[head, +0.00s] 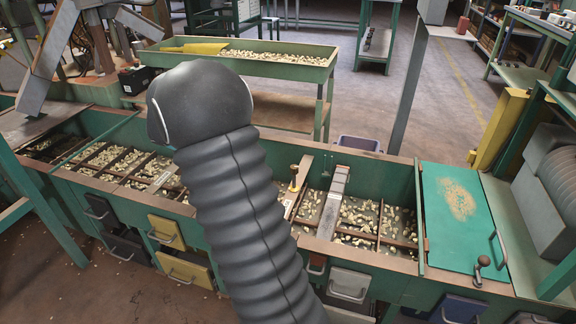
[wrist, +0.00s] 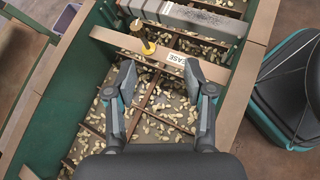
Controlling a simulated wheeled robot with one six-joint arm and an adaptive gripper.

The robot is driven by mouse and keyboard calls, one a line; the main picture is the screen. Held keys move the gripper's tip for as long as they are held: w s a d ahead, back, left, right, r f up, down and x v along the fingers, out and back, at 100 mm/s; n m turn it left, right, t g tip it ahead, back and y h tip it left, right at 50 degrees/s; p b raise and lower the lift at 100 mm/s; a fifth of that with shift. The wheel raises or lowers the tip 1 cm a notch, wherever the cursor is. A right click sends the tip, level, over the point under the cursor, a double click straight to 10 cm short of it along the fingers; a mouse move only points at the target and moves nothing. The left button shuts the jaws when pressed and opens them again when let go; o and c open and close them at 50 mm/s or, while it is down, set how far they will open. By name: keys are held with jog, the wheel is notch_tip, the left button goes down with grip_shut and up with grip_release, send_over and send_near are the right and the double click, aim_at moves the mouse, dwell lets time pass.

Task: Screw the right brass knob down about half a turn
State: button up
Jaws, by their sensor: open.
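A brass knob (head: 294,182) stands upright on a narrow wooden crosspiece over the nut hopper, just right of my arm in the head view. In the wrist view the brass knob (wrist: 148,47) shows near the top, with a second round brass part just beyond it on the same line. My gripper (wrist: 158,70) is open and empty, its two fingers spread on the near side of the crosspiece. The knob is ahead of the fingers, not between them. In the head view my dark arm hides the gripper and part of the hopper.
A white label (wrist: 177,62), partly covered by a finger, reads "EASE". A grey metal bar (head: 333,203) crosses the hopper to the right. Nuts lie in divided compartments below. A green trough table (head: 300,68) is behind.

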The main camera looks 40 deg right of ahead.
aim_at(294, 166)
jog(key=w+d+f+n+g+h, duration=0.2)
jog(key=w+d+f, duration=0.1)
jog(key=d+f, duration=0.1)
jog(key=x, duration=1.3)
jog(key=shift+w+d, duration=0.1)
jog(key=shift+d, duration=0.25)
grip_shut()
